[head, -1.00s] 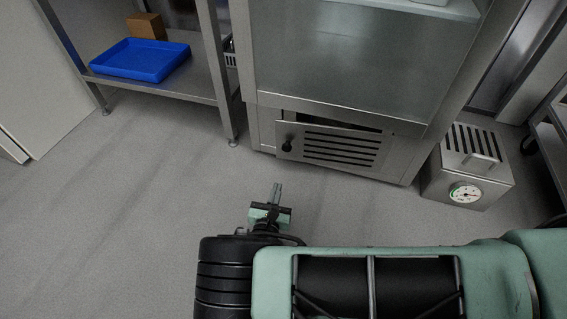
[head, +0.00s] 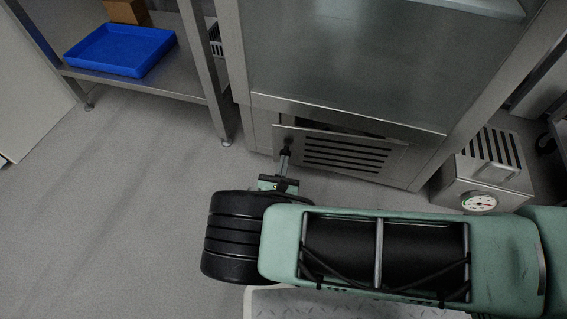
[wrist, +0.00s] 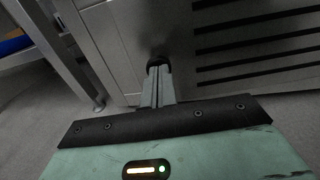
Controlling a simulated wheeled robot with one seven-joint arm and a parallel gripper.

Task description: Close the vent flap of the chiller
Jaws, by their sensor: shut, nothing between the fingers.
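The vent flap (head: 342,151) is a slotted steel panel low on the front of the steel chiller (head: 330,60). Its top edge stands out from the opening, with a dark gap behind it toward the right. A black knob (head: 287,150) is at its left end. My gripper (head: 286,155) is shut, its fingertips at the knob, with nothing held between them. In the wrist view the slotted flap (wrist: 255,45) fills the upper right, and the fingers (wrist: 157,72) point at the dark knob (wrist: 157,62). Whether they touch it I cannot tell.
A steel box with a dial (head: 483,175) stands on the floor right of the chiller. At the left, a steel shelf (head: 150,82) carries a blue tray (head: 120,50) and a brown box (head: 127,11). The floor at the left is clear.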

